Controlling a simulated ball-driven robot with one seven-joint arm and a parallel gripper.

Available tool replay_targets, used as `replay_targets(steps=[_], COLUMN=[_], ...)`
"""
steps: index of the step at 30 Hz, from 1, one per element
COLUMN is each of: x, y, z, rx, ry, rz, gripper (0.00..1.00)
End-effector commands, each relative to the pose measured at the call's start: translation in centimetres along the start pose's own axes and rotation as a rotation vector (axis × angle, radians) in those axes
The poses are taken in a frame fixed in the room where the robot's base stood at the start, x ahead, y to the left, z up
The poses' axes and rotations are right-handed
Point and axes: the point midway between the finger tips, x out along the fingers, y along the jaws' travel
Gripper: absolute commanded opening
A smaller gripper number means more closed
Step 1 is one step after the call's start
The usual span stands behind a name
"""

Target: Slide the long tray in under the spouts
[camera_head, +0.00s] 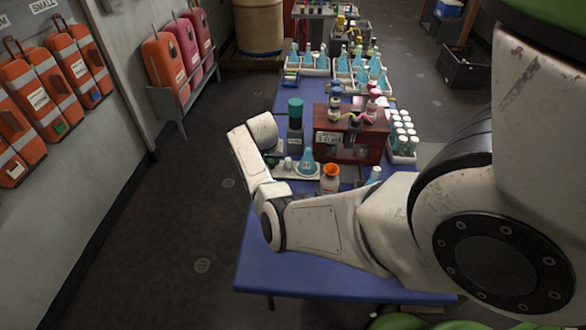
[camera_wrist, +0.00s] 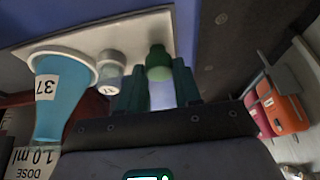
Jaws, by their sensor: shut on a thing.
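The long white tray (camera_head: 283,173) lies on the blue table in front of the red-brown dosing box (camera_head: 362,151), partly hidden by my arm. It holds a blue flask (camera_head: 306,161) and a small white jar (camera_head: 288,163). The wrist view shows the tray (camera_wrist: 125,37) with the flask marked 37 (camera_wrist: 58,98) and the jar (camera_wrist: 111,72). My gripper (camera_wrist: 158,92) is at the tray's end, its dark green fingers closed either side of a green-topped pale bottle (camera_wrist: 160,75). Whether they touch the tray is hidden. I cannot make out the spouts.
An orange vessel (camera_head: 329,179) and another flask (camera_head: 373,176) stand by my arm. A rack of white jars (camera_head: 403,136) is right of the box. Flask trays (camera_head: 318,70) fill the back; the blue table's front (camera_head: 300,265) is clear.

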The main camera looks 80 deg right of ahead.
Motion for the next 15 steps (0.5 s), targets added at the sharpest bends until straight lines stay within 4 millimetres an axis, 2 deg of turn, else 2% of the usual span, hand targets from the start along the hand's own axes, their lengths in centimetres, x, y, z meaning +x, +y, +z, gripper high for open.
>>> replay_targets(steps=[15], x=[-0.1], y=[2.5], z=[-0.1], rx=[0.002], ry=[-0.001], rz=[0.003], gripper=[0.14])
